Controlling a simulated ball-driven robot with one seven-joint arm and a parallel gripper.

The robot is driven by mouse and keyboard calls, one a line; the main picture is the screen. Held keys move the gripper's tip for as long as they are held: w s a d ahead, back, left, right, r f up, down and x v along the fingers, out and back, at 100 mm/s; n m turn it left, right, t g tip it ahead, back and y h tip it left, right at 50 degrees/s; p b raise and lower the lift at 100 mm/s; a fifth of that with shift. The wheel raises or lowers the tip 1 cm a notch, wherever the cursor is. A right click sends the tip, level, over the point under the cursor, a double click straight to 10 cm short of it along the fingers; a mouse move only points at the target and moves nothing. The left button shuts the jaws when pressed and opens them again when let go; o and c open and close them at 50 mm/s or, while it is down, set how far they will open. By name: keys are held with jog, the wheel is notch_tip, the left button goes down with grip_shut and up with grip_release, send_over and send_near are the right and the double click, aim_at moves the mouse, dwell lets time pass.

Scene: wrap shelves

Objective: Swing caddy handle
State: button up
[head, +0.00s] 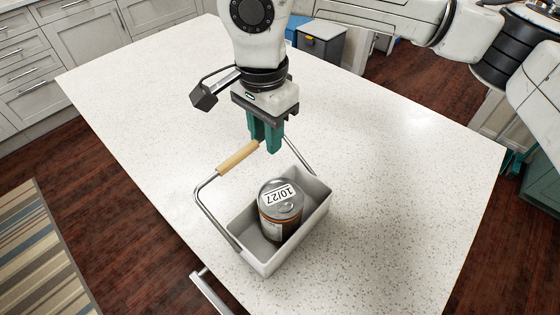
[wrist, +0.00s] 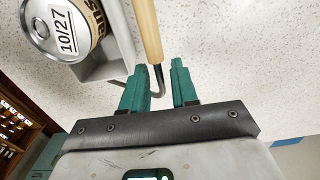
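A white rectangular caddy (head: 300,237) stands on the counter, and part of it shows in the wrist view (wrist: 108,66). Its handle, a metal wire with a wooden grip (head: 238,157), is raised and leans toward the far left side; the grip also shows in the wrist view (wrist: 148,32). A can labelled 10/27 (head: 281,203) stands upright inside the caddy. My gripper (head: 267,141) points down at the right end of the wooden grip. In the wrist view its green fingers (wrist: 158,76) are apart, with the handle's wire bend showing in the gap; contact cannot be told.
The speckled white counter (head: 400,190) is clear around the caddy. A drawer or door handle (head: 211,293) sticks out at the counter's near edge. A striped rug (head: 40,255) lies on the wood floor at left. Cabinets (head: 80,45) stand at the back left.

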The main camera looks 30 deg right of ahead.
jog(key=shift+r+p, duration=1.55)
jog(key=shift+r, duration=1.85)
